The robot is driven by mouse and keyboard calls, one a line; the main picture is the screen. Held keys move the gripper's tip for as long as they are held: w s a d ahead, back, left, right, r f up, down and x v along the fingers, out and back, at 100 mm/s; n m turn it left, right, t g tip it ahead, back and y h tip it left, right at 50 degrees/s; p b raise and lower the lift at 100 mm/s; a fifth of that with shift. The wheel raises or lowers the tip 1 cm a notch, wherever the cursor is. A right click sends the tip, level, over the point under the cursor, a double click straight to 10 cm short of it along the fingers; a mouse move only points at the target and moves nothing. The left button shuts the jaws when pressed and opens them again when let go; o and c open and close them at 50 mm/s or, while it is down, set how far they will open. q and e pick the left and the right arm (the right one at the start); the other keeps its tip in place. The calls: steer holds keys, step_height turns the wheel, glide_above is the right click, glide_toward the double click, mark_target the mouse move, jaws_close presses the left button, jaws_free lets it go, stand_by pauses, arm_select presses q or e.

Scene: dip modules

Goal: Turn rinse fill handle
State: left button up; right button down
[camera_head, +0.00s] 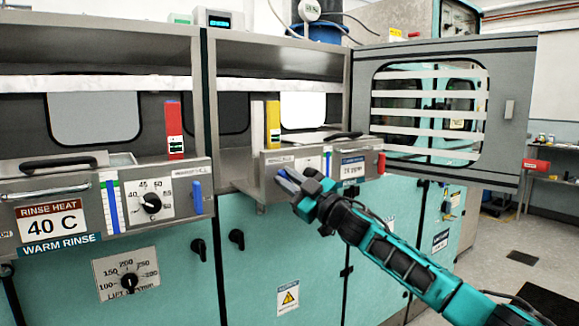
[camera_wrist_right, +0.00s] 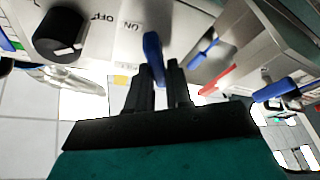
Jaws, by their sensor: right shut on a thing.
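The gripped blue handle (camera_head: 284,176) is on the front panel of the middle module, below a small label. Its lower part is largely hidden by my right gripper (camera_head: 298,186) in the head view. In the right wrist view, my right gripper (camera_wrist_right: 160,72) has its two dark fingers shut on the blue handle (camera_wrist_right: 151,48), beside printed OFF and ON marks. Another blue handle (camera_head: 196,197) hangs upright on the left module's panel, apart from the gripper. My left gripper is not in view.
The left module carries a black dial (camera_head: 151,203) and a RINSE HEAT display (camera_head: 52,219). A windowed door (camera_head: 509,110) stands open at right. Red (camera_head: 174,115) and yellow (camera_head: 272,110) upright pieces stand behind the panels. Open floor lies at lower right.

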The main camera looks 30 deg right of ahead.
steer(key=n+p, duration=0.1)
steer(key=n+y+p, duration=0.1)
steer(key=shift+r+n+g, duration=0.25)
steer(key=shift+n+g, duration=0.05)
steer(key=shift+g, duration=0.1)
steer(key=n+p, duration=0.1)
steer(key=n, duration=0.1)
steer(key=n+g+p, duration=0.1)
steer(key=n+p, duration=0.1)
steer(key=shift+a+f+g+y, duration=0.2)
steer(key=shift+g+y, duration=0.1)
steer(key=shift+y, duration=0.1)
arm_select(q)
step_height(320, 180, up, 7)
steer(key=p, duration=0.1)
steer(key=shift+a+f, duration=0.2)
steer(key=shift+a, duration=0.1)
arm_select(e)
steer(key=shift+f+n+g, duration=0.25)
steer(key=shift+n+g, duration=0.3)
steer(key=shift+n, duration=1)
steer(key=shift+f+n+g, duration=0.25)
steer(key=shift+n+g, duration=0.3)
steer(key=shift+n, duration=1)
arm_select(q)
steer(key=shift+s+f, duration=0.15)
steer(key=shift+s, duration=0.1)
